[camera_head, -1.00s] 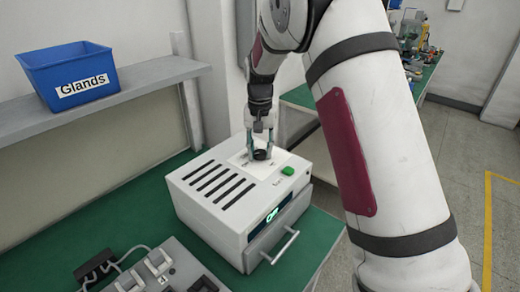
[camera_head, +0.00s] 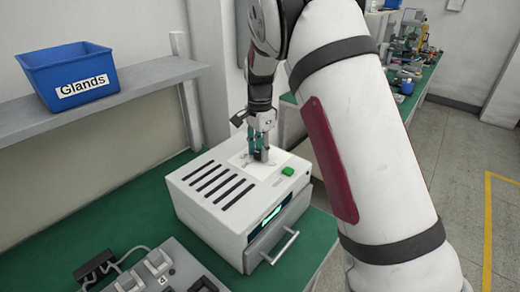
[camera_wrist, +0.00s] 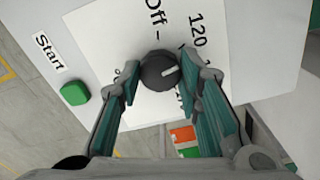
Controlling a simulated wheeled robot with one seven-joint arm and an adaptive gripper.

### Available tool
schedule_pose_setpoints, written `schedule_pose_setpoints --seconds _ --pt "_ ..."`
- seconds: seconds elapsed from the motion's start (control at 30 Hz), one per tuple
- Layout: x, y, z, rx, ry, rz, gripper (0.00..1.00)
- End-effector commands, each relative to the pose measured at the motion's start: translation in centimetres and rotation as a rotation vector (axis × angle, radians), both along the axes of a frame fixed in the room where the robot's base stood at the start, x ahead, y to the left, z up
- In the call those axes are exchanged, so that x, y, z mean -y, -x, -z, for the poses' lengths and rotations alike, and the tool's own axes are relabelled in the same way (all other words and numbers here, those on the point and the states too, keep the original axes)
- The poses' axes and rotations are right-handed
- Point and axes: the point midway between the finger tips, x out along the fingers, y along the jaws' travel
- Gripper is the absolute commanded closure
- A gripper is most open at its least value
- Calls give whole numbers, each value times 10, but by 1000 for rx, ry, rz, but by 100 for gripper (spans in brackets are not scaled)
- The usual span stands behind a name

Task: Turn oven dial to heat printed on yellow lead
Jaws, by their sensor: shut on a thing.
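The white oven (camera_head: 215,220) stands on the green bench, with black vent slots, a green Start button (camera_head: 288,171), a lit display (camera_head: 271,215) too small to read and a front handle. My gripper (camera_head: 258,151) reaches down to the dial on top. In the wrist view the black round dial (camera_wrist: 160,71) sits between my gripper's fingers (camera_wrist: 161,78), which are shut on it. Its white mark points right and slightly up. "Off" is printed above it and "120" at upper right; other print is partly hidden by the fingers. I cannot make out a yellow lead.
A blue "Glands" bin (camera_head: 75,78) stands on the shelf (camera_head: 150,75) at left. A grey fixture (camera_head: 165,268) with a black cabled part lies at the bench's front left. Another cluttered bench is behind my arm. Green bench is bare left of the oven.

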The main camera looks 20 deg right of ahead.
Motion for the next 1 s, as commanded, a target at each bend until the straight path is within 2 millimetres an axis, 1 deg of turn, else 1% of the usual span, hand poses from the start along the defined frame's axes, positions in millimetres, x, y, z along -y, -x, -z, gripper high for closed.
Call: schedule_pose_setpoints --seconds 0.3,0.5,0.73,1.0 --pt "0 0 -1 2 1 292 96" --pt "0 0 -1 2 1 445 96" --pt "0 -1 0 2 1 570 96" --pt "0 -1 -1 2 1 635 96"
